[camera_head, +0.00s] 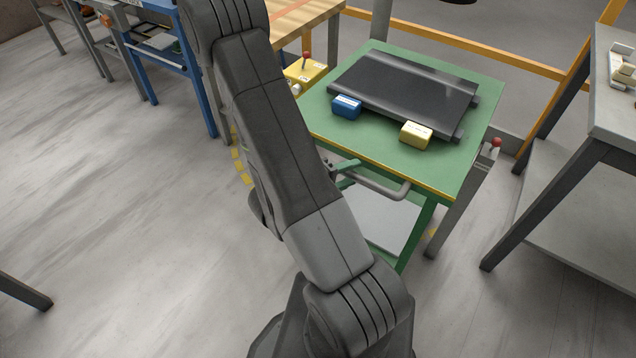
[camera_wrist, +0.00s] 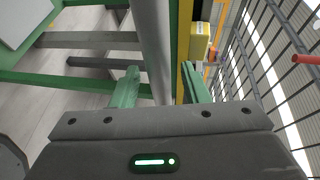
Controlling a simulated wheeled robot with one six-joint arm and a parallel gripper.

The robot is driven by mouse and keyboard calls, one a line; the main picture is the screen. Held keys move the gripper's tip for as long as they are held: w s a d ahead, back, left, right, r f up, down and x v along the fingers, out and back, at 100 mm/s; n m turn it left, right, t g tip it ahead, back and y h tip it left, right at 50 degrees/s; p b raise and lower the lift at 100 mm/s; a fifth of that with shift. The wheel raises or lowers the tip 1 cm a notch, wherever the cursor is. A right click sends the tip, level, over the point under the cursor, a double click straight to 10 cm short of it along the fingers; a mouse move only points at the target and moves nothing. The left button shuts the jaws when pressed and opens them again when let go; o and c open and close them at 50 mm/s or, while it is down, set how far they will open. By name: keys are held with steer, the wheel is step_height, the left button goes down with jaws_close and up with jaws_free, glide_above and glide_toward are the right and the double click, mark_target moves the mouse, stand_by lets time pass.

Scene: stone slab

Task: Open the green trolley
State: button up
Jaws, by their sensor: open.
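The green trolley (camera_head: 440,166) stands right of centre in the head view, with a flat green top and a lower shelf. Its grey bar handle (camera_head: 388,188) sticks out from the near edge. In the wrist view the handle (camera_wrist: 152,45) runs lengthwise between the two green fingers of my gripper (camera_wrist: 160,75). The fingers stand apart on either side of the bar; I cannot tell whether either touches it. In the head view one green finger of my gripper (camera_head: 345,170) shows at the handle's left part; the rest is hidden behind my arm.
On the trolley top lie a dark slab (camera_head: 405,85), a blue box (camera_head: 346,107) and a yellow box (camera_head: 416,135). A grey table (camera_head: 600,120) stands at right and a blue frame (camera_head: 190,75) at upper left.

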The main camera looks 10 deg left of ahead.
steer(key=p+v, duration=0.2)
steer(key=v, duration=1.1)
steer(key=shift+w+d+r, duration=0.1)
stand_by(0.5)
steer(key=shift+b+x, duration=1.05)
steer(key=shift+x, duration=5.35)
